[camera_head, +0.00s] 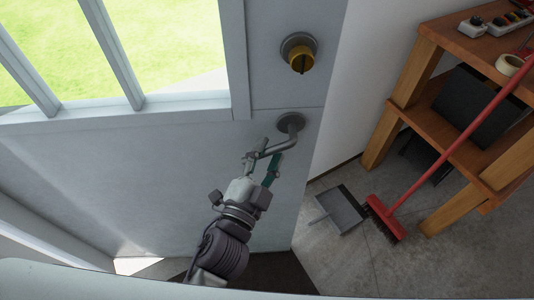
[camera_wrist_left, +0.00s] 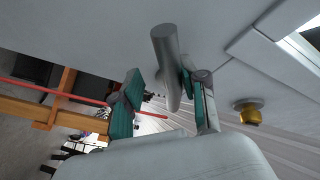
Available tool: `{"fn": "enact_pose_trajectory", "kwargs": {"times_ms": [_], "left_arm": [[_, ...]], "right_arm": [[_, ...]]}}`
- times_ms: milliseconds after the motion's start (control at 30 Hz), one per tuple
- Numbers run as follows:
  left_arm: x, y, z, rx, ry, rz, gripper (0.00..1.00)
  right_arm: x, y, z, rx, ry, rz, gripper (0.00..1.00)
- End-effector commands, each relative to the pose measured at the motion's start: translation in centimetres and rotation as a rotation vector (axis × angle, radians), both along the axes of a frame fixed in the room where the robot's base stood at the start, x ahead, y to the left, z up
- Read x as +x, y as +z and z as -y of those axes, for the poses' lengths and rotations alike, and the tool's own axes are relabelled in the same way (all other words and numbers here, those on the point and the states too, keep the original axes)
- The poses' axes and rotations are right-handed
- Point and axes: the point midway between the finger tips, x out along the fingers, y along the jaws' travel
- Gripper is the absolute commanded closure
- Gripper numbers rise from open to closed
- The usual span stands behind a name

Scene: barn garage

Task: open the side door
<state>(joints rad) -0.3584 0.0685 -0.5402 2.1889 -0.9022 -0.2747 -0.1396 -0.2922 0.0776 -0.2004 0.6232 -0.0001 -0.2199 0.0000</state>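The side door (camera_head: 150,180) is pale grey with a barred window in its upper part. Its lever handle (camera_head: 290,137) is grey metal, with the lever pointing down and left from a round rose. My left gripper (camera_head: 262,167) is at the lever's free end. In the left wrist view, the handle (camera_wrist_left: 166,55) reaches between the two green-padded fingers (camera_wrist_left: 160,102). It lies close to the right finger, with a gap to the left finger, so the gripper is open around it. Whether the right finger touches it is unclear. My right gripper is out of view.
A brass-coloured lock knob (camera_head: 300,60) sits above the handle; it also shows in the left wrist view (camera_wrist_left: 249,115). At right are a wooden shelf (camera_head: 430,90), a red broom (camera_head: 440,160) and a dustpan (camera_head: 341,209) on the concrete floor.

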Motion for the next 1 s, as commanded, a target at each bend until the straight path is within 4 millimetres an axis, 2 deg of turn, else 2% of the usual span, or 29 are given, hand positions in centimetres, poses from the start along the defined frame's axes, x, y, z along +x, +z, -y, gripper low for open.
{"fn": "enact_pose_trajectory", "kwargs": {"times_ms": [367,1000], "left_arm": [[-0.5,-0.2,-0.1,0.0,0.0,-0.004,0.58],[-9.6,-0.9,-3.0,0.0,0.003,-0.007,0.58]], "right_arm": [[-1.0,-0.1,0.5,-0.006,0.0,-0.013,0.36],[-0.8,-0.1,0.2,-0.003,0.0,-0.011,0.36]]}}
